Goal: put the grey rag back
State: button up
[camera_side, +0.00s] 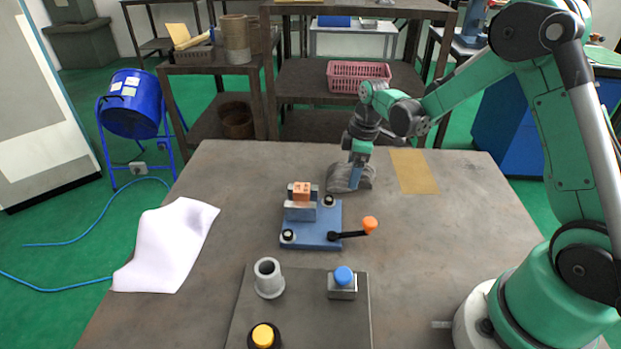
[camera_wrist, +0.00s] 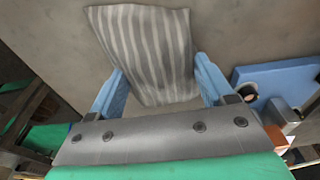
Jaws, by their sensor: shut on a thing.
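The grey rag (camera_side: 338,181) is at the back middle of the table, behind and to the right of the blue chuck fixture. In the wrist view the rag (camera_wrist: 150,50) shows light and dark grey stripes and hangs out beyond the fingers. My gripper (camera_side: 355,180) comes down onto the rag from above, and its blue fingers (camera_wrist: 160,88) are shut on it from both sides. I cannot tell whether the rag's lower edge touches the table. A flat tan patch (camera_side: 415,171) lies on the table to the right of the rag, bare.
The blue chuck fixture (camera_side: 320,238) holds an orange block (camera_side: 302,191) and has an orange-knobbed lever (camera_side: 370,224). In front, a dark plate (camera_side: 305,310) carries a grey cylinder (camera_side: 268,278), a blue button (camera_side: 344,275) and a yellow button (camera_side: 263,336). A white sheet (camera_side: 170,245) overhangs the left edge.

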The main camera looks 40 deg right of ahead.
jog(key=o, duration=1)
jog(key=shift+f, duration=0.15)
jog(key=shift+o, duration=0.2)
notch_tip(320, 180, up, 11)
jog(key=s+d, duration=0.1)
jog(key=s+a+r+m+t+h, duration=0.1)
jog(key=s+a+r+m+t, duration=0.1)
jog(key=s+a+m+t, duration=0.4)
jog(key=s+a+m, duration=0.3)
jog(key=s+a, duration=0.1)
jog(key=shift+r, duration=0.25)
